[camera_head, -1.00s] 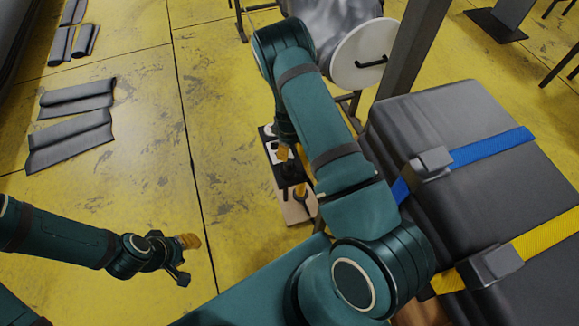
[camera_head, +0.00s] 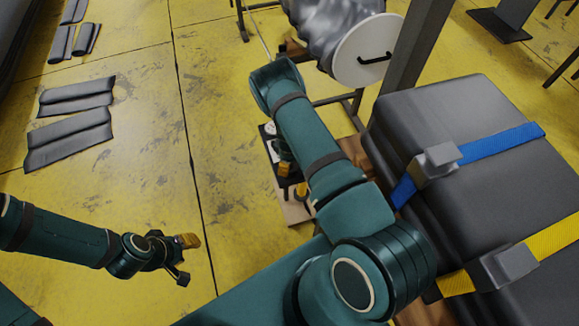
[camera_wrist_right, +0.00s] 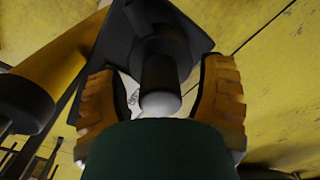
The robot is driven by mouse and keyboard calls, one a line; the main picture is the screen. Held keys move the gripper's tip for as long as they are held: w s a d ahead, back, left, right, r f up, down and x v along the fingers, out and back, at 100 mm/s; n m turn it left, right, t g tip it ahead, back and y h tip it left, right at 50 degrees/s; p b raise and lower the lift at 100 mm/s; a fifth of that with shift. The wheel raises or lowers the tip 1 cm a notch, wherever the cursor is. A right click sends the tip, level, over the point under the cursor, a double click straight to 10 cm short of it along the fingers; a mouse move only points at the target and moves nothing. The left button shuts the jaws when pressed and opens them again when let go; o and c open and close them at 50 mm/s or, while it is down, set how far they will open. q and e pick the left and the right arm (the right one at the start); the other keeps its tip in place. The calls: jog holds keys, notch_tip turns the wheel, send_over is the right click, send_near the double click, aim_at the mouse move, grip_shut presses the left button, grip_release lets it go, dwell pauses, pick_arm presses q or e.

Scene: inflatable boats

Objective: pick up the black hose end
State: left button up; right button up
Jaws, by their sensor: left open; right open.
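In the right wrist view, a black cylinder with a pale rounded tip (camera_wrist_right: 160,85), which looks like the black hose end, stands between the two orange fingers of my right gripper (camera_wrist_right: 160,103). The fingers are apart, one on each side of it; contact is not clear. In the head view my right gripper (camera_head: 292,181) is low over a small board, partly hidden by my right arm, and the hose end cannot be made out there. My left gripper (camera_head: 186,257) is open and empty above the yellow floor at lower left.
A pale board with dark fittings (camera_head: 297,213) lies under my right gripper. A black case with blue and yellow straps (camera_head: 480,120) stands close on the right. A silver roll with a white end disc (camera_head: 362,65) is behind. Black folded pads (camera_head: 68,140) lie on the floor.

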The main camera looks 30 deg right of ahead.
jog(key=shift+r, duration=0.1)
grip_shut()
